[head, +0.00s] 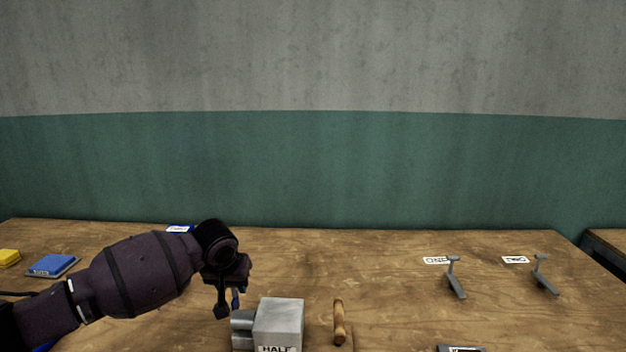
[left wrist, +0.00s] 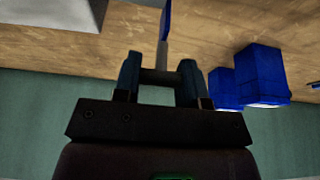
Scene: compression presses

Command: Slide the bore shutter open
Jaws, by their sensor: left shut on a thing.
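The grey press block marked HALF (head: 280,322) stands at the bottom of the head view, with grey cylinders (head: 242,328) on its left side. My left gripper (head: 229,304) points down just left of the block, above the cylinders. In the left wrist view, my left gripper (left wrist: 160,72) has its fingers closed about a thin grey piece (left wrist: 161,54) with a blue plate (left wrist: 166,20) beyond it. This looks like the bore shutter's tab, but most of it is hidden. Whether the bore is covered cannot be told. My right gripper is not in view.
A wooden handle (head: 339,322) stands right of the block. Two grey stands (head: 455,278) (head: 543,275) with white cards are at the right. A blue box (head: 53,265) and a yellow one (head: 8,258) lie at the left. The back middle of the wooden table (head: 340,262) is clear.

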